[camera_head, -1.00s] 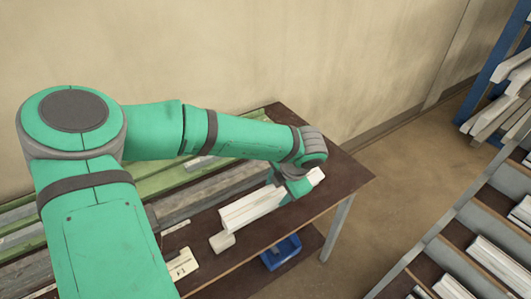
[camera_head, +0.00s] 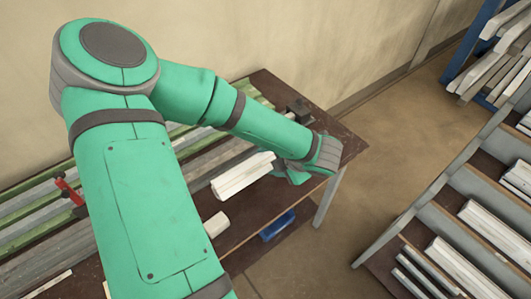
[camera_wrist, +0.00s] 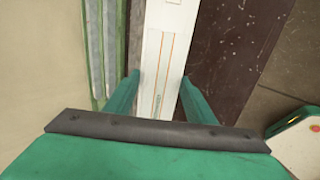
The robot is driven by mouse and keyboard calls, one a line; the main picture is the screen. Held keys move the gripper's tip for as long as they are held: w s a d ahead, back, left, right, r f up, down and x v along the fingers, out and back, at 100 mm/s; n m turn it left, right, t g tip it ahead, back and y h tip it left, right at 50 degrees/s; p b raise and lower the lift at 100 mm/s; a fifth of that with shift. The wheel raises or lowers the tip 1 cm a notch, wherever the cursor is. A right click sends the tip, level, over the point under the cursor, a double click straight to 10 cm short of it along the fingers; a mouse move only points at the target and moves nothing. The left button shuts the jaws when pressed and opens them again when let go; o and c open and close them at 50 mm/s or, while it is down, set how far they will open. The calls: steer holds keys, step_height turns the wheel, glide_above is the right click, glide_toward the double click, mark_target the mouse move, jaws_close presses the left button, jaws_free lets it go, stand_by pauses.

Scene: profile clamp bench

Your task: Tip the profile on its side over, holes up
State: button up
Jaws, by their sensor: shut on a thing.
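The white profile (camera_head: 240,177) is in my gripper (camera_head: 294,174) in the head view, its near end sticking out to the left, apparently above the table.
The dark brown table (camera_head: 262,205) carries long grey and green rails (camera_head: 40,205) along the wall, with a red clamp handle (camera_head: 70,190). A short pale block (camera_head: 216,224) lies near the front edge. A blue bin (camera_head: 278,225) is below. A rack of profiles (camera_head: 465,265) stands right.

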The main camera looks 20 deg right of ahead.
mark_target(271, 169)
steer(key=shift+s+d+f+t, duration=0.2)
steer(key=shift+s+f+t, duration=0.1)
steer(key=shift+s, duration=0.1)
steer(key=shift+a+f, duration=0.1)
steer(key=shift+f, duration=1.85)
steer(key=o, duration=1.5)
